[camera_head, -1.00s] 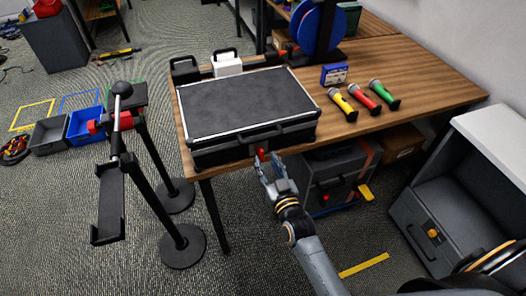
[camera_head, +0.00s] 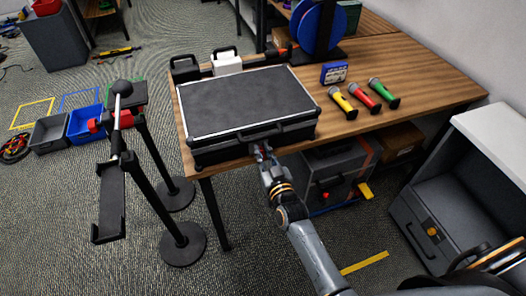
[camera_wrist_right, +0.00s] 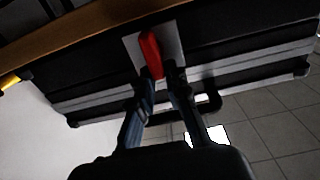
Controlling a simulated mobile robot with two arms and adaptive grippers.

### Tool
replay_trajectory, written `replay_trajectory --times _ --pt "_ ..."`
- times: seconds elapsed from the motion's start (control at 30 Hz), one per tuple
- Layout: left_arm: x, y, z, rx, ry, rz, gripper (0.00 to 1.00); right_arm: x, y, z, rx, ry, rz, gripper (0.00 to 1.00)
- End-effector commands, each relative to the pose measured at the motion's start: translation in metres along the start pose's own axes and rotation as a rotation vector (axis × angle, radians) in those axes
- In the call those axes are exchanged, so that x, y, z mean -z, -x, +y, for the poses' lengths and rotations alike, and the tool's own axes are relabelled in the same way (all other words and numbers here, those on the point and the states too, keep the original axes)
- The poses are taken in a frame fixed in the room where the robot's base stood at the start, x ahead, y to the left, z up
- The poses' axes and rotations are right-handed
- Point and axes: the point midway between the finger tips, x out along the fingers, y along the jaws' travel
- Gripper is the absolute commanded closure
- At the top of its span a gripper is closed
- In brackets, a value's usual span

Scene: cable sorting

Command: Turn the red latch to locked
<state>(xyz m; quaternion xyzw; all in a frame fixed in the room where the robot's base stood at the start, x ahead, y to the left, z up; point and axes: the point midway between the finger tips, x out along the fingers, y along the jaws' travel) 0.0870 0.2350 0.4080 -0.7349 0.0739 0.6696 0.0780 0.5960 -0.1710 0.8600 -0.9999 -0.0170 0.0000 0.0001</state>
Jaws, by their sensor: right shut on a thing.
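A black case (camera_head: 245,103) with silver edges lies closed on the wooden table. Its red latch (camera_wrist_right: 151,54) sits on a pale plate (camera_wrist_right: 172,42) on the case's front face and shows clearly in the right wrist view. In that view the latch is a short red bar, slightly tilted. My right gripper (camera_head: 264,156) is at the case's front face. Its fingertips (camera_wrist_right: 160,80) are closed around the lower end of the latch. In the head view the gripper mostly hides the latch. My left gripper is not in view.
The case handle (camera_head: 277,134) projects close to the right gripper. A black stand (camera_head: 123,170) is left of the table. A grey box (camera_head: 330,172) sits under the table.

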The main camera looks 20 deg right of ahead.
Motion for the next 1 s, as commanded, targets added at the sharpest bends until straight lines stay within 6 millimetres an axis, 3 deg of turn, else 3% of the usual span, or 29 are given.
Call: replay_trajectory --times 0.37,1.0 --pt "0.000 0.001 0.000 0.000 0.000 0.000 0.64 0.000 0.000 0.003 0.000 -0.100 0.000 1.00" --pt "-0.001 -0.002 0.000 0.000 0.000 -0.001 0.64 -0.007 0.000 0.016 0.000 -0.670 0.000 1.00"
